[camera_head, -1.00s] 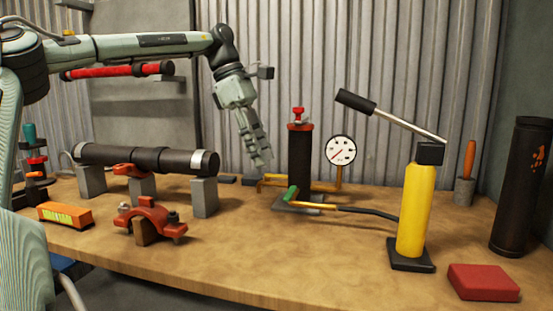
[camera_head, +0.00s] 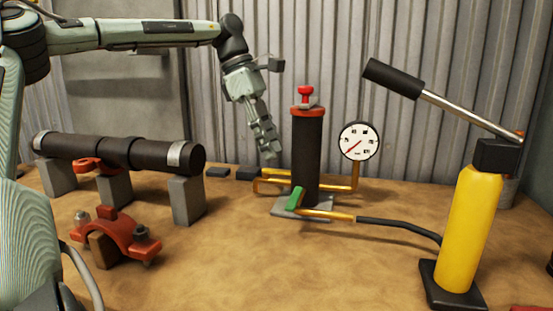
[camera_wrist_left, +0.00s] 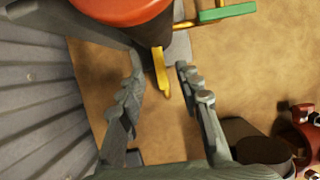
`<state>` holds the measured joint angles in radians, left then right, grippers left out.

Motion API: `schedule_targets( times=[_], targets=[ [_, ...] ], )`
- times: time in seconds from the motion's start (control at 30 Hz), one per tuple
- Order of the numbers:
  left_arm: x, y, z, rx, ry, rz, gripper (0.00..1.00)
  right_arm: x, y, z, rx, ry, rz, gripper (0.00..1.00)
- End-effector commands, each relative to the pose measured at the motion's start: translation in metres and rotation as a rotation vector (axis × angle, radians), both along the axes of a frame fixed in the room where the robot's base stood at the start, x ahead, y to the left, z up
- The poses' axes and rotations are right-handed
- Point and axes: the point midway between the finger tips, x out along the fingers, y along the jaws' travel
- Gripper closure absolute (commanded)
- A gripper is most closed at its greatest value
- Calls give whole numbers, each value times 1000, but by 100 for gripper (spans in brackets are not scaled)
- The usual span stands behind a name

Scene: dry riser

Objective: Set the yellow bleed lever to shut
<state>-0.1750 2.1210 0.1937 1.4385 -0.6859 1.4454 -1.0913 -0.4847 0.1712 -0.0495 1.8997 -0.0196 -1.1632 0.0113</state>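The yellow bleed lever (camera_wrist_left: 160,74) shows in the left wrist view as a short bar at the foot of the dark, red-topped riser cylinder. In the head view, yellow bars (camera_head: 267,181) show low at the left of that cylinder (camera_head: 306,150); I cannot tell there which part is the lever. My left gripper (camera_head: 269,156) points down, left of the cylinder and above these bars. In the left wrist view its fingers (camera_wrist_left: 159,66) are apart with nothing gripped, and the lever lies beyond, between the tips. My right gripper is not in view.
A green handle (camera_head: 296,198) sits at the cylinder's front foot. A gauge (camera_head: 359,141) stands right of it, and a yellow hand pump (camera_head: 468,230) is farther right. A dark pipe (camera_head: 105,150) on blocks and a red clamp (camera_head: 115,237) lie left.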

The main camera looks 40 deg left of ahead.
Motion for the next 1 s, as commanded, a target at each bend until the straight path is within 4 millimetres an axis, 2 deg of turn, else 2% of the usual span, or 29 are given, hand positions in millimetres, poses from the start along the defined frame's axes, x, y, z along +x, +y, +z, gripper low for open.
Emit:
schedule_targets(
  times=[0.1,0.23,0.57,0.67,0.87,1.0],
  targets=[
    [3,-7,-17,-1,1,-2,66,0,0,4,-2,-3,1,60],
    [6,-11,-30,-1,1,-2,66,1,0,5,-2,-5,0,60],
    [7,-13,-35,0,-2,-1,66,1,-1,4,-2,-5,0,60],
    [7,-13,-35,0,-2,-1,74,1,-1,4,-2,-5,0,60],
    [7,-13,-35,0,-2,-1,99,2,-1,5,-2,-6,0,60],
    [7,-13,-35,-1,-1,-1,100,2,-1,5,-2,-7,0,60]
  ],
)
